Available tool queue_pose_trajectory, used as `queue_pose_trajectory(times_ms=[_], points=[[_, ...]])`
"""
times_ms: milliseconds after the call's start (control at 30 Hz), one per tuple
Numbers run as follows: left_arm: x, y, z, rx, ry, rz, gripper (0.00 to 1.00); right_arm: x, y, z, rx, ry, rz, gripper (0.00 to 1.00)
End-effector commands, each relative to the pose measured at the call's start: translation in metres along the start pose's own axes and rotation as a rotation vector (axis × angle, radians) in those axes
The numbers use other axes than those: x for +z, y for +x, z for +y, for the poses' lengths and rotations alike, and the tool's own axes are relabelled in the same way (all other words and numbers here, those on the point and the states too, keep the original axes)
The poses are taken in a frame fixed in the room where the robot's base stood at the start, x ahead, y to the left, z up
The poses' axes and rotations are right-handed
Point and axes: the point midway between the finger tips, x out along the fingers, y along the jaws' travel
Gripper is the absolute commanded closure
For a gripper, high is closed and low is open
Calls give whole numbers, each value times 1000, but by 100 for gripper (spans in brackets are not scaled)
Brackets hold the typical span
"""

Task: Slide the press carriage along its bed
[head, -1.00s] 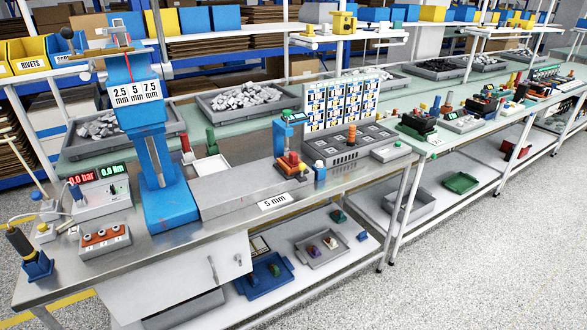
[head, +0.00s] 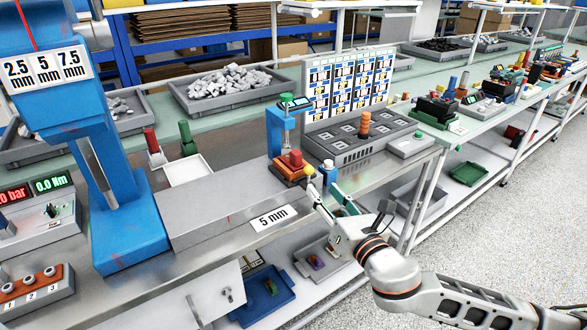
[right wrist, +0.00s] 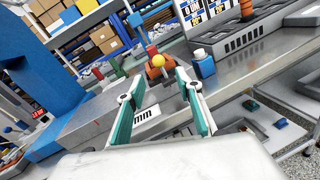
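The press has a blue column (head: 100,150) with a "2.5 5 7.5 mm" plate at the left in the head view. A long grey bed (head: 215,205) runs right from its foot. An orange-red block (head: 291,168), apparently the carriage, sits at the bed's right end. It also shows in the right wrist view (right wrist: 155,72), with a yellow ball on it. My right gripper (head: 328,198) is in front and to the right of this block, apart from it. In the right wrist view its two teal-sided fingers (right wrist: 160,82) are spread with nothing between them. My left gripper is not in view.
A small blue bottle (head: 329,172) stands close right of the block, near my right fingers. A blue stand (head: 283,130) rises behind the block. A "5 mm" label (head: 272,218) lies before the bed. Trays (head: 265,292) are on the shelf below.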

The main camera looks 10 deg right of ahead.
Motion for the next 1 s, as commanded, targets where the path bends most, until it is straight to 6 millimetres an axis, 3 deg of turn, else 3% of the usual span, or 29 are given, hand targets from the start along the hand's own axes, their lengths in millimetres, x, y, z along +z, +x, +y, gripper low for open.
queue_pose_trajectory(times_ms=[167, 600, 1000], points=[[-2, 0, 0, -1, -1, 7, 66, 7, 8, -1, 0, -57, -20, 65], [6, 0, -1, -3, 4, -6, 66, 7, 69, 0, 0, -51, -17, 65], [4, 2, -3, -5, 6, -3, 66, 7, 79, -1, 0, -50, -16, 65]])
